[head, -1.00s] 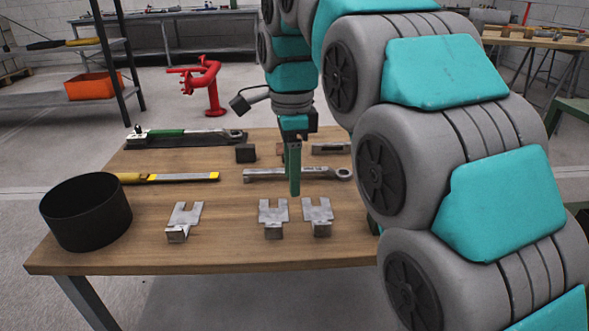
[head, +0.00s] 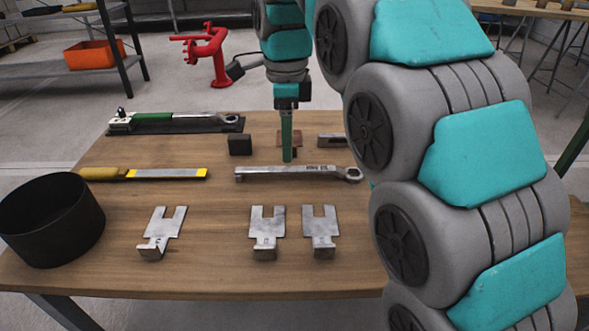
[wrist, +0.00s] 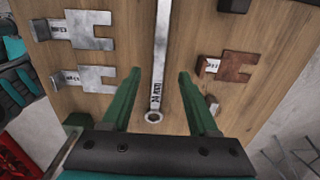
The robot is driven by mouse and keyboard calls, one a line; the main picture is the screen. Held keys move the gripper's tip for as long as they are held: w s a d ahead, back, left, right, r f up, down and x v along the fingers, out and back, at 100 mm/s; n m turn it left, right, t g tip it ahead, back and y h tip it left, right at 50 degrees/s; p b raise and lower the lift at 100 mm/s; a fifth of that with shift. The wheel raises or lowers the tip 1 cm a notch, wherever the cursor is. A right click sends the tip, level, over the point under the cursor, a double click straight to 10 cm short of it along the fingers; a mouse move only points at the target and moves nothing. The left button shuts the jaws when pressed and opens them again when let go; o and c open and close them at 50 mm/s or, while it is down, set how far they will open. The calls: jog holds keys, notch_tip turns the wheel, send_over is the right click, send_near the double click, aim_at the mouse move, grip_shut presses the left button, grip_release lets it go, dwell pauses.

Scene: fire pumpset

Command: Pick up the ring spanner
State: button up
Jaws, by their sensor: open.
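The ring spanner (head: 270,174) is a long grey metal bar with stamped lettering. It lies flat across the middle of the wooden table, its ring end at the right. In the wrist view the spanner (wrist: 158,60) runs between the two green fingers of my gripper, with its ring near the bottom. My gripper (head: 287,157) points down over the spanner's middle in the head view. In the wrist view my gripper (wrist: 158,76) is open, with a gap on both sides of the spanner. The fingers' exact height above the table cannot be told.
Metal brackets (head: 268,226) lie in front of the spanner. A black bowl (head: 52,222) stands at the left, near a yellow-handled file (head: 165,173). A green-handled wrench (head: 153,119) and a dark block (head: 240,144) lie behind. A rusty plate (wrist: 240,67) lies beside the spanner.

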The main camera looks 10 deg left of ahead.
aim_at(286, 169)
jog(key=shift+s+a+f, duration=0.1)
jog(key=shift+s+f, duration=0.05)
jog(key=shift+f, duration=2.6)
grip_shut()
